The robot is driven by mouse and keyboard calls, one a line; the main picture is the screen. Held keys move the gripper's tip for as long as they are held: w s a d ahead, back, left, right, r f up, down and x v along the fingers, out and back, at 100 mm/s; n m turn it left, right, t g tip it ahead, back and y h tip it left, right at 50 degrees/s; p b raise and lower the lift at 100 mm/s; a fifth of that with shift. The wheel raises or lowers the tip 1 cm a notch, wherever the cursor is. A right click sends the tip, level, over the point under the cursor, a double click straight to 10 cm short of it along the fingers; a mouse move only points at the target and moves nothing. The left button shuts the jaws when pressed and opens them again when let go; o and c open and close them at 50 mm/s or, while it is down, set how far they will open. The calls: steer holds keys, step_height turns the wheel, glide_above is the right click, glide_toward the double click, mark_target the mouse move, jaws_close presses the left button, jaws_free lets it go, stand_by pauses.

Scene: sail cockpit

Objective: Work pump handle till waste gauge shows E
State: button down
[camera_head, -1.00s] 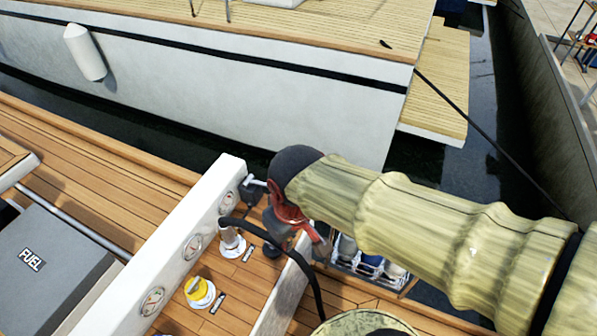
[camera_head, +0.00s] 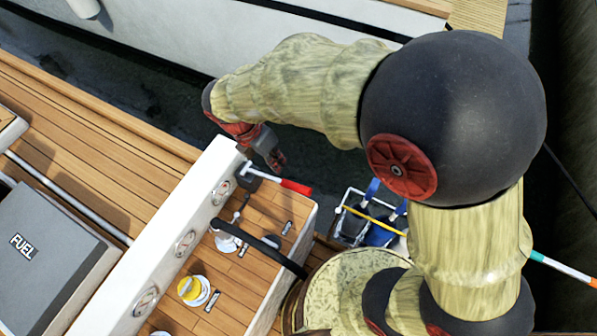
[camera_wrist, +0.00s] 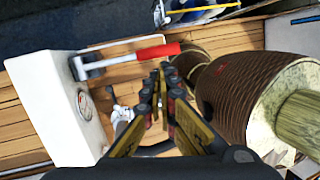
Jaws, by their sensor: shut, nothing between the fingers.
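The pump handle, a metal lever with a red grip (camera_head: 297,187), sticks out to the right from a dark pump mount on the white panel. In the wrist view its red grip (camera_wrist: 158,52) lies just beyond my fingertips. My gripper (camera_head: 279,164) is shut and empty, just above and behind the red grip in the head view; the fingers also show in the wrist view (camera_wrist: 160,72). I cannot tell whether they touch the handle. Round gauges (camera_head: 185,244) line the white panel; their letters and needles are too small to read.
A yellow-capped filler (camera_head: 191,288) stands on the teak deck. A grey box marked FUEL (camera_head: 40,260) is left. Water lies behind the panel.

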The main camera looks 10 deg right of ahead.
mark_target(297, 187)
steer(key=shift+s+n, duration=0.1)
steer(key=shift+n, duration=0.9)
steer(key=shift+f, duration=0.1)
steer(key=b+x, duration=0.3)
steer(key=x, duration=1.1)
steer(key=shift+d, duration=0.1)
